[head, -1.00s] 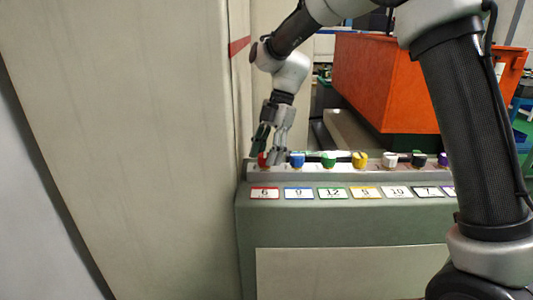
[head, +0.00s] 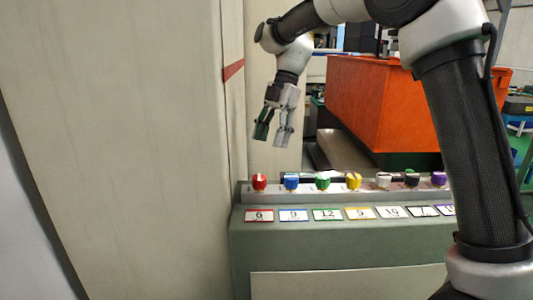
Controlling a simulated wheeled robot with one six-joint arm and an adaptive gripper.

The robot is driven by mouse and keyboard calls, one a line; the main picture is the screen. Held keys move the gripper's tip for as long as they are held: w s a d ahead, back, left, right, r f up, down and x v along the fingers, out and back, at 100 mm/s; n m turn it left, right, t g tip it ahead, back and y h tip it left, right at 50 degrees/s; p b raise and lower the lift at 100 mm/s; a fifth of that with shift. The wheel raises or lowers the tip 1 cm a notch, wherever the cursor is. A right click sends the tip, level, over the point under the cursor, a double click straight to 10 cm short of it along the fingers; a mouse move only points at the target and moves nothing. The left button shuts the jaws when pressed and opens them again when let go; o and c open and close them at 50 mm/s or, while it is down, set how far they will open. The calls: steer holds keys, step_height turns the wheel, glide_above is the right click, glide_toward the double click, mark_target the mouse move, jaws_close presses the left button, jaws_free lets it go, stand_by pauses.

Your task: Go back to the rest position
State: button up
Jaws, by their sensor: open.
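My gripper (head: 272,138) hangs in the air in the head view, fingers pointing down. It is open and empty, above and apart from the red knob (head: 260,182) at the left end of the row. The blue knob (head: 291,182), green knob (head: 323,182) and yellow knob (head: 354,181) follow to the right. White, black and purple knobs stand farther right.
The knobs sit on a grey-green console (head: 330,250) with number labels below them. A tall beige panel (head: 120,130) stands close on the left. A large orange bin (head: 375,105) is behind the console. Free air lies between gripper and knobs.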

steer(key=shift+w+d+r, duration=0.1)
steer(key=shift+r, duration=0.25)
steer(key=s+d+f+m, duration=0.1)
steer(key=d+f+m, duration=0.35)
steer(key=m, duration=0.55)
steer(key=s+d+r+m+t+h, duration=0.2)
steer(key=s+d+m+t, duration=0.5)
steer(key=s+d+m, duration=0.9)
steer(key=s+d+h, duration=0.1)
steer(key=s+d, duration=0.9)
steer(key=shift+s+d+r+m, duration=0.3)
steer(key=shift+d+r+m, duration=0.1)
